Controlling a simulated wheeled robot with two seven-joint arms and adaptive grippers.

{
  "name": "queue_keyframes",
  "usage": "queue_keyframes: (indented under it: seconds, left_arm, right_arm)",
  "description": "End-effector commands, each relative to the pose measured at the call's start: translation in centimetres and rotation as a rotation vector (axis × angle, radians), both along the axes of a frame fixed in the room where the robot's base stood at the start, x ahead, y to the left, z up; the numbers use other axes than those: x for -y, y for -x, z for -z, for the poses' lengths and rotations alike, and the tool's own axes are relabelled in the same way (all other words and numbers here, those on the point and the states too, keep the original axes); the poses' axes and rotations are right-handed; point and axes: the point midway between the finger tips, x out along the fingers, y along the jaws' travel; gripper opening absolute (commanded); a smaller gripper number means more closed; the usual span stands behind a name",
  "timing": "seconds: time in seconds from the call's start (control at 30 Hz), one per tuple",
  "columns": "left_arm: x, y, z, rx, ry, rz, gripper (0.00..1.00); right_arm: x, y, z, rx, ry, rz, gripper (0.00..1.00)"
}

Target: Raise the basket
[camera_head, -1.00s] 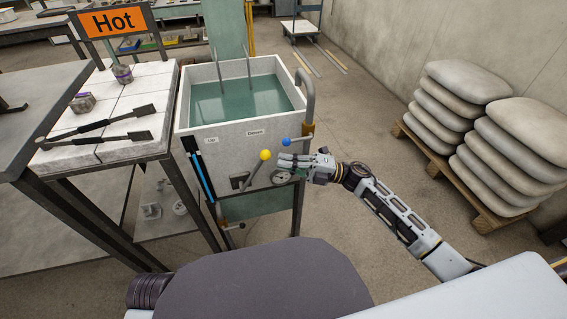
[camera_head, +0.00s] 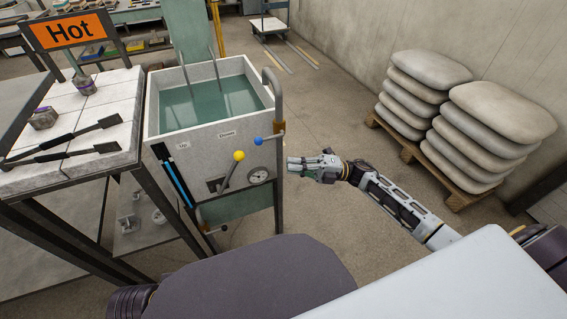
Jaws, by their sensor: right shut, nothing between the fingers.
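A light grey tank (camera_head: 205,143) full of green liquid (camera_head: 215,103) stands left of centre. Two thin rods (camera_head: 213,62) rise out of the liquid; no basket shape can be made out below the surface. On its front are two small labels, "Up" (camera_head: 183,146) and one that seems to read "Down" (camera_head: 227,134), and a lever with a yellow knob (camera_head: 239,155) tilted up to the right. My right gripper (camera_head: 292,166) is shut and empty, right of the tank's front, apart from the lever. My left gripper is out of view.
A pipe (camera_head: 279,100) with a blue-knobbed handle (camera_head: 259,141) runs down the tank's right side, near a round gauge (camera_head: 259,176). A white-topped table (camera_head: 75,145) with a "Hot" sign (camera_head: 69,32) stands left. Stacked sacks (camera_head: 490,125) sit at right; floor between is clear.

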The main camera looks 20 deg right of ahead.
Motion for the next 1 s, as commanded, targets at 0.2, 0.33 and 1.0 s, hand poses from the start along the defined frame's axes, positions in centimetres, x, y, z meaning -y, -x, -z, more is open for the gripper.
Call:
queue_keyframes:
  seconds: [0.2,0.33,1.0]
  left_arm:
    - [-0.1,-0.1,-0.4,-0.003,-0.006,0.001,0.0]
    - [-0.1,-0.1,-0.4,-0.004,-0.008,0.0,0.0]
    - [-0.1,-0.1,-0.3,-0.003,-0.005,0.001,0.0]
  right_arm:
    - [1.2,0.4,0.3,-0.001,0.001,0.0,0.0]
    - [1.3,0.4,0.4,-0.001,0.0,0.0,0.0]
    - [0.9,-1.2,0.1,0.047,-0.006,0.016,0.0]
